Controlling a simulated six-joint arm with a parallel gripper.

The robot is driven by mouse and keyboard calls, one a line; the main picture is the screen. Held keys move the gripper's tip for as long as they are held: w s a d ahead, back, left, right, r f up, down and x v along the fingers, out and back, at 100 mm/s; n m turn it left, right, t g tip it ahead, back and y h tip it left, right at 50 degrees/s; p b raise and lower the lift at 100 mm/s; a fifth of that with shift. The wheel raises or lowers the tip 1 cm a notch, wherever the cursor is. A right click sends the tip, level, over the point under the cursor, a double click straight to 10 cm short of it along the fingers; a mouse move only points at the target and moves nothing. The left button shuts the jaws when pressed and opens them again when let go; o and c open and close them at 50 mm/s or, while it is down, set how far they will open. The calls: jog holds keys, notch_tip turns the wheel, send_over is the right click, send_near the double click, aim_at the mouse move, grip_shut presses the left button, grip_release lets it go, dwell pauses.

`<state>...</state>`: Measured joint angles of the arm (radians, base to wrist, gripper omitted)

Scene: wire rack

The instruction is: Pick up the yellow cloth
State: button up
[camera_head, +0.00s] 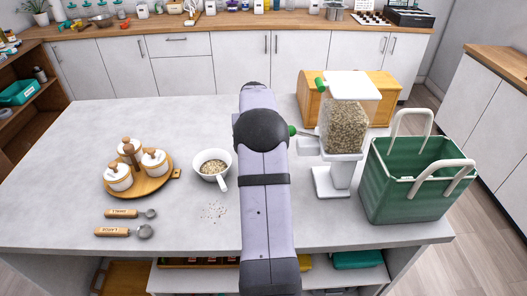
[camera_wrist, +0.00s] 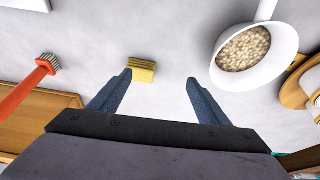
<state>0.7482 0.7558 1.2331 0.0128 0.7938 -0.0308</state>
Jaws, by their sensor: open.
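The yellow cloth (camera_wrist: 143,72) is a small, ridged, folded-looking block on the light worktop in the wrist view. It shows close to the left fingertip and left of the middle of the gap. My gripper (camera_wrist: 159,78) is open, with nothing between its two blue-grey fingers that I can see held. I cannot tell its exact height above the cloth. In the head view my arm covers the middle of the worktop, and neither the gripper nor this cloth shows there.
A white cup of grain (camera_head: 212,165) stands left of my arm. A grain dispenser (camera_head: 345,130), wooden box (camera_head: 385,95) and green basket (camera_head: 385,185) stand right. A jar tray (camera_head: 165,180) and two scoops (camera_head: 122,214) lie left. A red-handled brush (camera_wrist: 27,88) shows in the wrist view.

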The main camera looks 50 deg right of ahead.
jog(key=shift+m, duration=0.3)
jog(key=shift+d+f+p, duration=0.45)
jog(key=shift+d+f, duration=0.15)
jog(key=shift+d, duration=0.3)
jog(key=shift+d+f+p, duration=0.45)
jog(key=shift+d+f, duration=0.2)
jog(key=shift+d, duration=0.2)
jog(key=shift+d+f+p, duration=0.45)
jog(key=shift+d+f, duration=0.15)
jog(key=shift+d, duration=0.3)
jog(key=shift+p+x, duration=0.75)
jog(key=shift+x, duration=1.1)
jog(key=c, duration=1.1)
